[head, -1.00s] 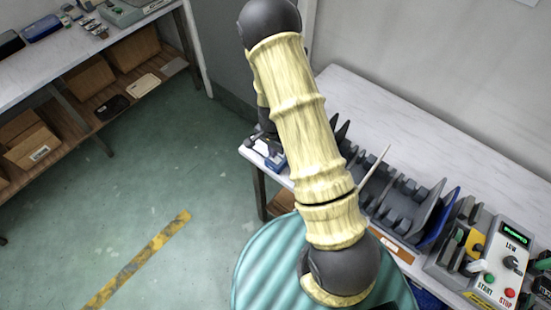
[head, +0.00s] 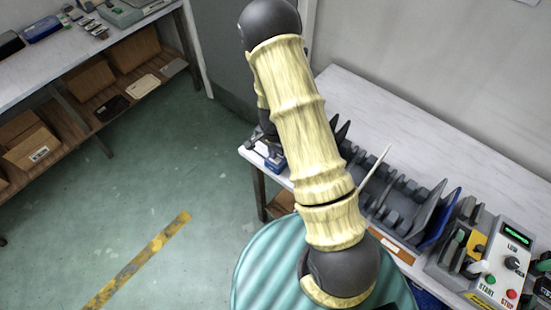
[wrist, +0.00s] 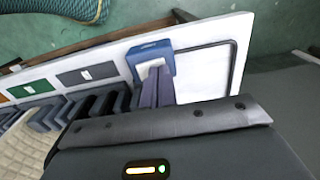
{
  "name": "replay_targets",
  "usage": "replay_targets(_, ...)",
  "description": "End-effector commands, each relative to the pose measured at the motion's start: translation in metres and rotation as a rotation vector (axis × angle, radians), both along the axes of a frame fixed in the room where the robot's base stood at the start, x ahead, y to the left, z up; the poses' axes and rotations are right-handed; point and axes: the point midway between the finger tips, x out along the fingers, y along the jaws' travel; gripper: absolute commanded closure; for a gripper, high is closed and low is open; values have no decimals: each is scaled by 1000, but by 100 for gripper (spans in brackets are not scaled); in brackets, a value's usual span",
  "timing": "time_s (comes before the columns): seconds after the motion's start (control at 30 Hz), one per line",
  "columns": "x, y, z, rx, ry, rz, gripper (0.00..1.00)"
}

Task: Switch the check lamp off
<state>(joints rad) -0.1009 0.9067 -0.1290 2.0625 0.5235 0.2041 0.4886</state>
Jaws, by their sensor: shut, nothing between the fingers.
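My gripper (wrist: 155,72) shows in the wrist view as two grey-purple fingers, side by side and shut, with nothing between them. Their tips are over or against a small blue block (wrist: 148,49) near the end of the white bench; I cannot tell whether they touch. The blue block also shows in the head view (head: 274,161), at the bench's left corner beside my arm. The fingers partly cover it, so any switch on it is hidden. No part is clearly readable as the check lamp.
A control box (head: 503,262) with green display, knob and START and STOP buttons stands at the bench's right. A rack of dark dividers (head: 400,205) lines the front. A teal striped round surface (head: 262,262) is below my arm. The bench's back is clear.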

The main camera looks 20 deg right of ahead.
Motion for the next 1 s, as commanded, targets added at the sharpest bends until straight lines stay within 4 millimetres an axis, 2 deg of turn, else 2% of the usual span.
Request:
replay_targets(0.1, 0, 0, 11, 0, -1, 0, 100)
replay_targets(1.0, 0, 0, 67, 0, 0, 0, 100)
